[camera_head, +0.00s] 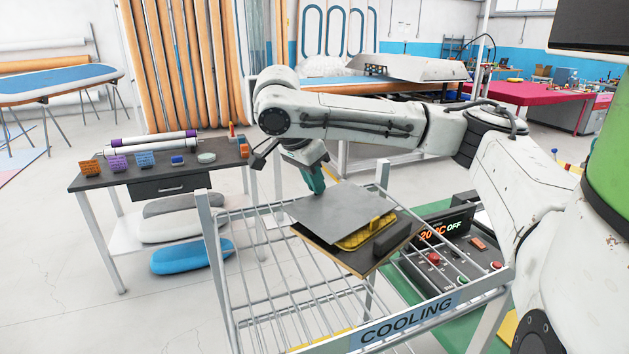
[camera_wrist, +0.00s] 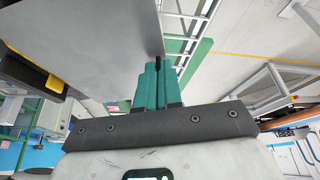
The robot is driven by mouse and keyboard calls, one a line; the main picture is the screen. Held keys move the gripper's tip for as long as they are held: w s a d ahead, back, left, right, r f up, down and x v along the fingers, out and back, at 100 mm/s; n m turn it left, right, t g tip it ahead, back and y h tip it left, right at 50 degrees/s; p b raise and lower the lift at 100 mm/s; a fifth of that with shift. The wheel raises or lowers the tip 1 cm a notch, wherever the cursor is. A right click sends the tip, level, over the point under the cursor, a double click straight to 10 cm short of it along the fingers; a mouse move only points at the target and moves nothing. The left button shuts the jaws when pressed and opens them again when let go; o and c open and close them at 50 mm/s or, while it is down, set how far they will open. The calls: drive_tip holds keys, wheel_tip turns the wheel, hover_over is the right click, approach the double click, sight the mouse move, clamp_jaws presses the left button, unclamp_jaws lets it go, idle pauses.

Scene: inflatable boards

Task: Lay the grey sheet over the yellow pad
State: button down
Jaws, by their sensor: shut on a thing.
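The grey sheet (camera_head: 338,212) is flat and tilted in the head view. It lies above the yellow pad (camera_head: 368,233), covering its far left part and leaving the near right part bare. My gripper (camera_head: 314,181) is shut on the sheet's far edge. In the wrist view the green fingers (camera_wrist: 157,72) are closed at the edge of the sheet (camera_wrist: 95,40), which fills the upper left. A strip of the yellow pad (camera_wrist: 25,55) shows at the left there. Whether the sheet touches the pad cannot be told.
The pad is on a brown board (camera_head: 345,258) with a black block (camera_head: 393,240), over the wire COOLING rack (camera_head: 280,300). A control box (camera_head: 455,262) with buttons stands right of it. A dark side table (camera_head: 160,170) holds small blocks at the left.

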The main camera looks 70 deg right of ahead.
drive_tip(key=shift+f, duration=0.35)
idle(0.7)
drive_tip(key=c, duration=1.2)
unclamp_jaws()
drive_tip(key=b+v, duration=0.1)
drive_tip(key=v, duration=0.9)
drive_tip(key=shift+w+r, duration=0.1)
drive_tip(key=shift+r, duration=0.25)
drive_tip(key=shift+a, duration=0.1)
